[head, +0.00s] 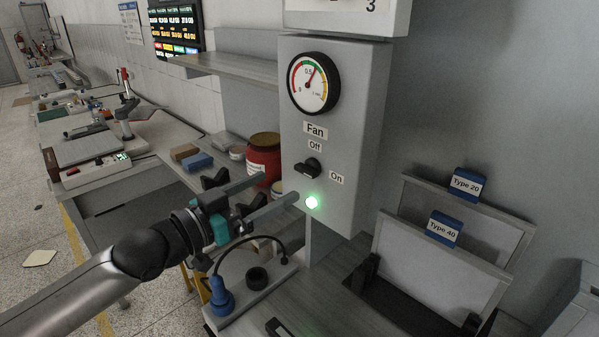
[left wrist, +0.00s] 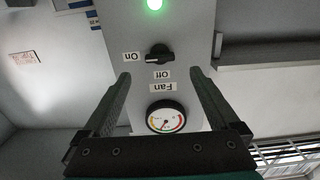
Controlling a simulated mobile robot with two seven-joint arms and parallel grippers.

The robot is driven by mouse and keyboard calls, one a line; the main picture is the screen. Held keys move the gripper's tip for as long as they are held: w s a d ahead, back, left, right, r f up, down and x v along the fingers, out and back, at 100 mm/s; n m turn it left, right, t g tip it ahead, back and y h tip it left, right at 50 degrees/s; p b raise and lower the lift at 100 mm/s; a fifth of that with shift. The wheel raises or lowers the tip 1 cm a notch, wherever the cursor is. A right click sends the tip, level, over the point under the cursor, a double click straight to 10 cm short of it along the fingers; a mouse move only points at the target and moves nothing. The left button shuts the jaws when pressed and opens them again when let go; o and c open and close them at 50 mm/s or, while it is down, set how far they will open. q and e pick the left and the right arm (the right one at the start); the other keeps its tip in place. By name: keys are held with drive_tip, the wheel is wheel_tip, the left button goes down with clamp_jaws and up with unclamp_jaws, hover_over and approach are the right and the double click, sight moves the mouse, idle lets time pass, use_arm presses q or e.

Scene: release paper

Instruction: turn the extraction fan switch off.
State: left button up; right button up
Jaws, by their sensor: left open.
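The fan switch (head: 307,168) is a black rotary knob on a grey control box (head: 356,130). It also shows in the left wrist view (left wrist: 158,54), upside down, with its handle pointing toward the "On" label (left wrist: 133,57). The "Off" label (head: 315,145) is above the knob, and the "On" label (head: 336,177) is to its right. A green lamp (head: 312,202) below the knob is lit. My left gripper (head: 279,188) is open and empty, just left of and below the knob in the head view. In the left wrist view its fingers (left wrist: 160,74) are apart, with the knob beyond the tips.
A pressure gauge (head: 313,83) sits above the switch on the box. A red jar (head: 264,158) stands behind my left gripper. Below it is a base with a blue plug (head: 221,297) and cable. Frames labelled "Type 20" (head: 466,185) and "Type 40" (head: 443,229) stand at right.

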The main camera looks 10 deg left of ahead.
sight(303, 172)
use_arm(q)
drive_tip(key=shift+p+x, duration=0.35)
drive_tip(key=shift+x, duration=3.55)
drive_tip(key=c, duration=1.4)
